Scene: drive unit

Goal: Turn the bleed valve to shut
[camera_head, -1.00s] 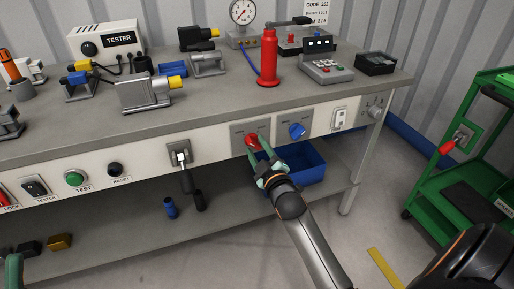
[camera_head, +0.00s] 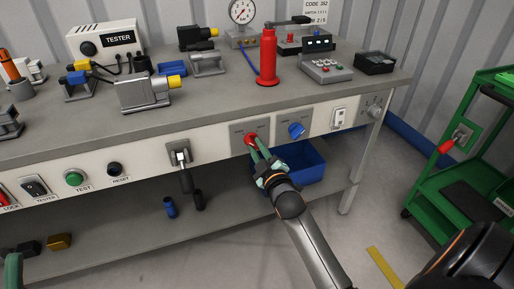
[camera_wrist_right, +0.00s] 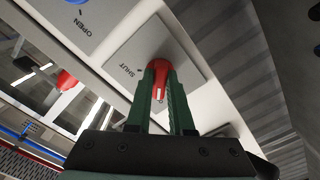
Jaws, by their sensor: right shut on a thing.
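A red knob (camera_head: 250,139) sits on a grey plate (camera_head: 237,129) on the bench's front panel. My right gripper (camera_head: 256,146) is shut on this knob. The right wrist view shows the red knob (camera_wrist_right: 160,75) between the two green fingers, its white mark pointing back towards the gripper. A "SHUT" label (camera_wrist_right: 127,72) is on the plate beside the knob, away from that mark. A blue knob (camera_head: 297,130) is on the neighbouring plate to the right. A green part at the lower left edge may be my left gripper (camera_head: 13,272); its jaws cannot be made out.
A blue bin (camera_head: 303,165) is under the bench, just behind my right gripper. A lever handle (camera_head: 184,170) hangs from the panel to the left. A green cart (camera_head: 452,185) stands at the right. The floor between is mostly clear.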

